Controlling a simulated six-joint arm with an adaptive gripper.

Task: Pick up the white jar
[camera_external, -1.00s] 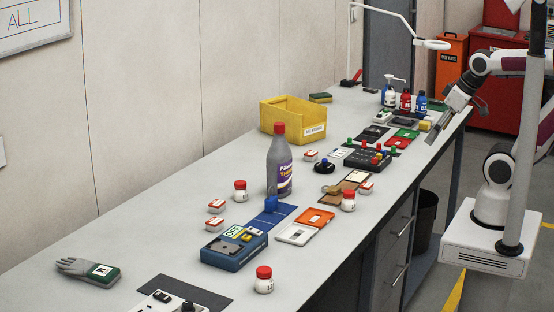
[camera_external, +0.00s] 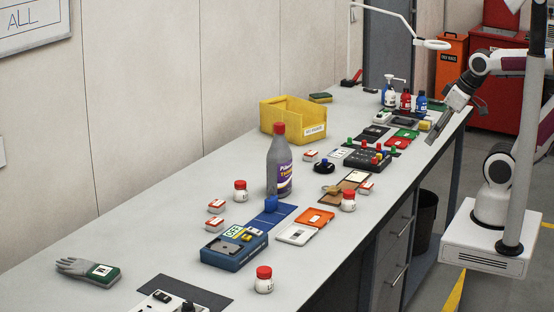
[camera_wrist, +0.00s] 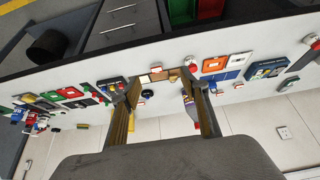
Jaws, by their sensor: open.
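Several small white objects with red show on the bench. Three are white jars with red lids: one stands at the front (camera_external: 264,284), one left of the grey bottle (camera_external: 240,194), and one near the bench's right edge (camera_external: 348,204). All stand upright. In the wrist view a red-lidded white jar (camera_wrist: 315,45) is at the right edge. My gripper (camera_external: 434,132) is at the far right end of the bench, apart from all three jars. In the wrist view my gripper (camera_wrist: 160,90) has its fingers spread with nothing held between them.
A tall grey bottle (camera_external: 279,168) with a red cap stands mid-bench, between the left and right jars. Small cartons, a blue device (camera_external: 233,254) and an orange case (camera_external: 314,218) lie around.

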